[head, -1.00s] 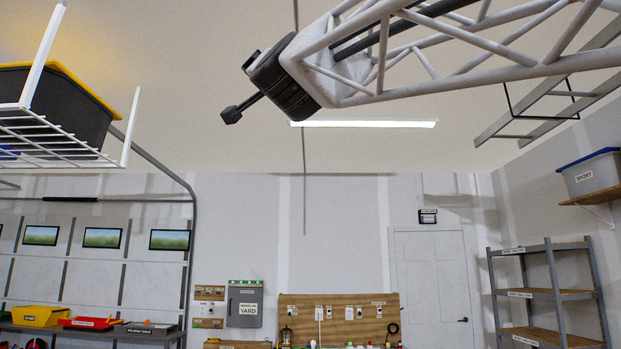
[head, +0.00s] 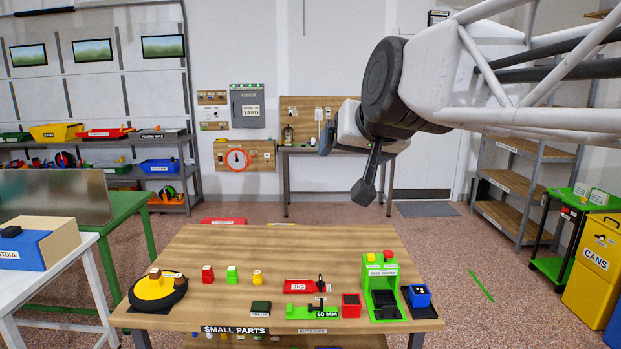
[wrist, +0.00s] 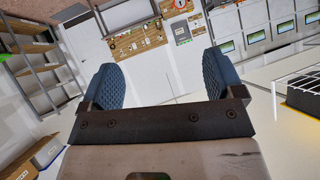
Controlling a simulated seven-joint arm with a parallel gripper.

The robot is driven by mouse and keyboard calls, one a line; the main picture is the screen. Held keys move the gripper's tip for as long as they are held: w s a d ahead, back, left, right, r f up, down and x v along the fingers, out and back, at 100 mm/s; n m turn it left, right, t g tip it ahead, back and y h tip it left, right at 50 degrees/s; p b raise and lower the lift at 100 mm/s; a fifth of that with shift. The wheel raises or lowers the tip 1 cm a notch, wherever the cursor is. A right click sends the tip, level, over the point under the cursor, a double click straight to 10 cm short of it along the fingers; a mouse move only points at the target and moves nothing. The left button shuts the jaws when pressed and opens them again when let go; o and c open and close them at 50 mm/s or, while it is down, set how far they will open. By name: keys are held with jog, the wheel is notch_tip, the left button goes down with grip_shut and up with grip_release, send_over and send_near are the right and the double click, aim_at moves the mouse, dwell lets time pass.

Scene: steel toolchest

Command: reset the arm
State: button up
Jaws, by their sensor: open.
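My gripper (wrist: 158,62) shows in the wrist view as two blue textured fingers set well apart on a dark crossbar. Nothing is between them, only the far wall. The wrist view is rolled nearly upside down, with the ceiling toward the bottom. In the head view my white lattice arm comes in from the upper right and ends in a dark round joint, high in front of the back wall. A small blue part beside it may be a finger.
A wooden table (head: 300,250) below holds a black-and-yellow round piece (head: 157,289), small coloured parts, a red jig (head: 302,286) and a green stand (head: 381,283). Shelves (head: 525,170) stand at right, a white bench (head: 60,245) at left. My arm appears clear of them.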

jog(key=s+d+f+g+h, duration=0.1)
jog(key=s+d+f, duration=0.3)
jog(key=f, duration=0.5)
jog(key=s+d+f+g+h, duration=0.1)
jog(key=s+d+f+g, duration=0.2)
jog(key=s+f, duration=0.6)
jog(key=s+d+f+m+g+h, duration=0.1)
jog(key=s+d+f+g, duration=0.3)
jog(key=f, duration=0.6)
jog(key=shift+s+d+f, duration=0.35)
jog(key=shift+s+f, duration=0.05)
jog(key=shift+s, duration=0.85)
jog(key=shift+o, duration=0.4)
